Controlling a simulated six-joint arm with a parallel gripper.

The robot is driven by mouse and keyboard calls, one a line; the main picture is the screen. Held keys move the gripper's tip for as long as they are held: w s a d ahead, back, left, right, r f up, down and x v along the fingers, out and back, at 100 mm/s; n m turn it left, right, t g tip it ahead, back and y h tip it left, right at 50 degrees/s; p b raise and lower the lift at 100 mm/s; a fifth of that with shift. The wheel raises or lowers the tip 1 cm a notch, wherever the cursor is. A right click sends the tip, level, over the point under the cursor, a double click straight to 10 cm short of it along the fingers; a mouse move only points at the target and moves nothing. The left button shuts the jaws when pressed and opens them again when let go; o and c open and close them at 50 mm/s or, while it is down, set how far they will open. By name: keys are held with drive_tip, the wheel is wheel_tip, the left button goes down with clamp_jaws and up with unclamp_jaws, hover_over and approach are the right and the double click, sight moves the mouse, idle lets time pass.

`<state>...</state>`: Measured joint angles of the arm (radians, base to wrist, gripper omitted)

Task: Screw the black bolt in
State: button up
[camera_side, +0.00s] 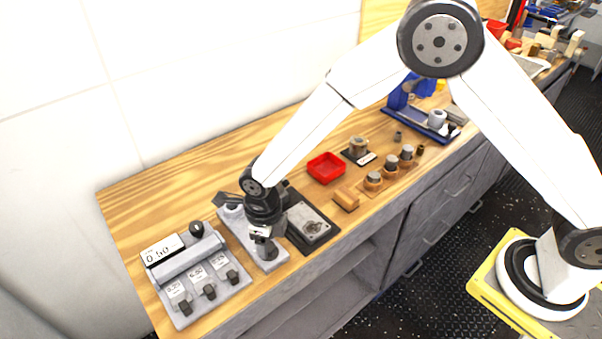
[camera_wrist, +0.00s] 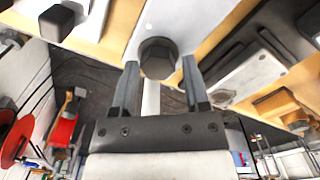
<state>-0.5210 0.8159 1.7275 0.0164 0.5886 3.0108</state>
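The black bolt (camera_wrist: 158,57) shows its dark hex head in the wrist view, on a pale grey plate (camera_wrist: 197,14). In the side view the bolt (camera_side: 267,249) is a small dark shape under my gripper (camera_side: 262,233), near the front end of the plate (camera_side: 272,264). My gripper (camera_wrist: 159,66) is open in the wrist view, with one finger on each side of the bolt head and a gap on both sides. I cannot tell whether the fingertips reach down around the head. The bolt's shank is hidden.
A grey panel with knobs and a display (camera_side: 188,272) stands left of the plate. A dark tray with a metal plate (camera_side: 310,225) lies close on the right. Further right are a wooden block (camera_side: 346,199), a red tray (camera_side: 326,168) and several capped wooden pieces.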

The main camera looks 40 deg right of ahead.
drive_tip(key=shift+o, duration=0.9)
drive_tip(key=shift+s+f, duration=0.1)
drive_tip(key=shift+d+r, duration=0.1)
drive_tip(key=shift+r, duration=3.8)
